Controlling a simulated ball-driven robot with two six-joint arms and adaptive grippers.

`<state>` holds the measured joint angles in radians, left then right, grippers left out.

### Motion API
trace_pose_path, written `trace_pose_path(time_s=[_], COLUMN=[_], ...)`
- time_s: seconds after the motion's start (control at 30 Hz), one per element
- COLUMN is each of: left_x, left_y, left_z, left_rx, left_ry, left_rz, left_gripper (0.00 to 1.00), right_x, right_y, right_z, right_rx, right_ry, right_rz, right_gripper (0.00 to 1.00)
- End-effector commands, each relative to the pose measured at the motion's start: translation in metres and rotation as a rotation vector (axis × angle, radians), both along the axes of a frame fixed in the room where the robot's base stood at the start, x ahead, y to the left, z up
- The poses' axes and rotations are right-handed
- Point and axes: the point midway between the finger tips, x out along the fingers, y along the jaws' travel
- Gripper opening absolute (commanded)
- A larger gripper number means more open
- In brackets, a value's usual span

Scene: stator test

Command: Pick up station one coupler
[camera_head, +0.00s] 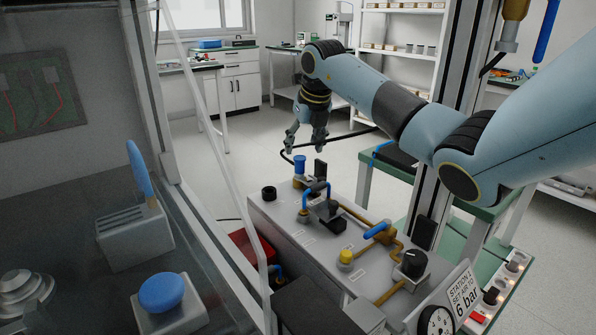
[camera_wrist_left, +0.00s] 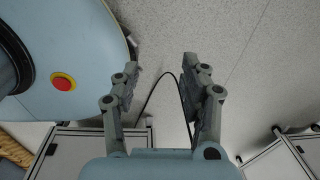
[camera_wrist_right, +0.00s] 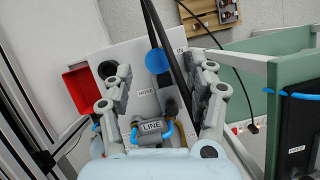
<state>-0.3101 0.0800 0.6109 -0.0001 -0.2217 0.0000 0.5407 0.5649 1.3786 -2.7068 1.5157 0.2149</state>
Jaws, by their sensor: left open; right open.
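A blue-topped fitting (camera_head: 299,163), which looks like the station one coupler, stands at the far end of the grey station panel. A black hose curves close to it; I cannot tell whether they are joined. My right gripper (camera_head: 305,146) hangs open above this fitting, fingers pointing down. In the right wrist view the blue top (camera_wrist_right: 157,61) lies between the open fingers of my right gripper (camera_wrist_right: 165,72), near a "HOSE" label; no grip on it shows. My left gripper (camera_wrist_left: 160,78) is open and empty over the floor, and is not visible in the head view.
The grey station panel (camera_head: 285,220) carries brass pipes, a blue lever (camera_head: 376,230), a yellow knob (camera_head: 346,257) and a gauge (camera_head: 437,321). A red bin (camera_head: 246,252) sits beside it. A clear panel frame stands left; a green bench (camera_head: 366,178) stands right.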

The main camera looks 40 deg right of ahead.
Motion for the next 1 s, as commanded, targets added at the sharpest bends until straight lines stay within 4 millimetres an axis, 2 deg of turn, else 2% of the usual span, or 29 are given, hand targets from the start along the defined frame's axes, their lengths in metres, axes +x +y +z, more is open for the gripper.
trace_pose_path(time_s=[0.3,0.43,0.63,1.0], left_x=[0.012,0.018,0.017,0.012], left_y=[0.0,0.0,0.0,0.0], left_z=[-0.007,-0.008,-0.007,-0.008], left_rx=[-0.001,-0.001,-0.001,-0.001], left_ry=[-0.018,-0.027,-0.026,-0.017], left_rz=[0.0,-0.001,-0.001,0.0], left_gripper=[0.44,0.44,0.44,0.44], right_x=[0.012,0.015,0.016,0.015], right_y=[0.0,-0.002,-0.002,-0.002], right_z=[-0.044,-0.051,-0.05,-0.05], right_rx=[0.003,0.001,0.001,0.001], right_ry=[0.001,0.0,-0.001,-0.001], right_rz=[0.0,-0.001,0.0,0.0], right_gripper=[0.58,0.58,0.58,0.11])
